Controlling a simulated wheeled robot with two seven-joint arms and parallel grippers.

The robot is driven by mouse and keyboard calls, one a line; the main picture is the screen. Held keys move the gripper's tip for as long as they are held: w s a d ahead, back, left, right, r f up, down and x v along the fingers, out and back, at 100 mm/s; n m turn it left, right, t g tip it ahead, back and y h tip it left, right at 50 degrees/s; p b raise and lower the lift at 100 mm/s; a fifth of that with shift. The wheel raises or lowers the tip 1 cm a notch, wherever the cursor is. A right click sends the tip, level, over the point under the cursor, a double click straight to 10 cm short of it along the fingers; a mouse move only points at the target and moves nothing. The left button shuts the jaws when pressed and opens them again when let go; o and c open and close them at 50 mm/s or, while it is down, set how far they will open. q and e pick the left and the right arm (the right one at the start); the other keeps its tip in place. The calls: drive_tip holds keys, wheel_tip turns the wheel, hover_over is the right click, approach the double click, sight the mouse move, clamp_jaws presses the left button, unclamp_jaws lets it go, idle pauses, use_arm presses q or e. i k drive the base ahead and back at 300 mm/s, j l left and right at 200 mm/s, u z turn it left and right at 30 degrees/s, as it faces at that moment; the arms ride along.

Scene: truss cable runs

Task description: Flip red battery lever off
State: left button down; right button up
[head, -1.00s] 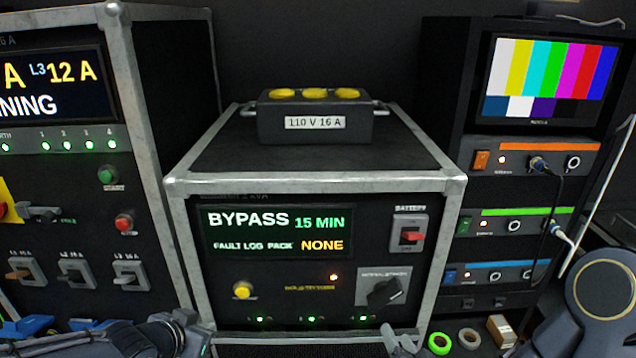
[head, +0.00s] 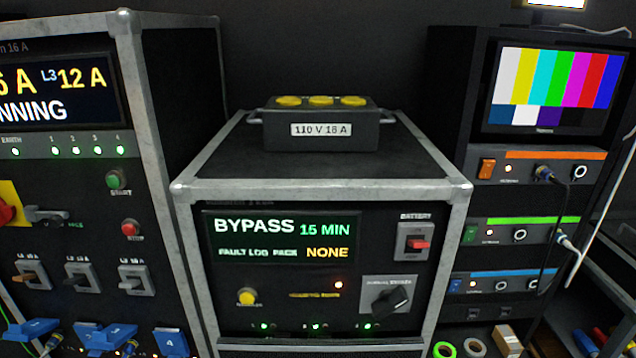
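The red battery lever (head: 419,244) sits in a light grey switch plate labelled BATTERY, at the upper right of the UPS front panel (head: 300,285) in the head view. The lever looks roughly level; I cannot tell its exact setting. The panel's screen (head: 282,240) reads BYPASS, 15 MIN, FAULT LOG PACK NONE. A rotary bypass switch (head: 390,298) is below the lever and a yellow button (head: 246,296) is at the lower left. Neither of my grippers is in view.
A 110 V 16 A box (head: 320,128) stands on the UPS case. A power cabinet (head: 75,200) with switches and blue plugs (head: 170,342) is at left. A monitor rack (head: 535,200) with hanging cables is at right. Tape rolls (head: 474,347) lie at lower right.

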sight(415, 244)
drive_tip(key=k+l+u, duration=0.1)
drive_tip(key=l, duration=0.25)
drive_tip(key=k+l+u, duration=0.15)
drive_tip(key=l, duration=0.15)
drive_tip(key=l+u, duration=0.1)
drive_tip(key=l, duration=0.2)
drive_tip(key=k+l+u, duration=0.15)
drive_tip(key=k+l, duration=0.05)
drive_tip(key=l, duration=0.1)
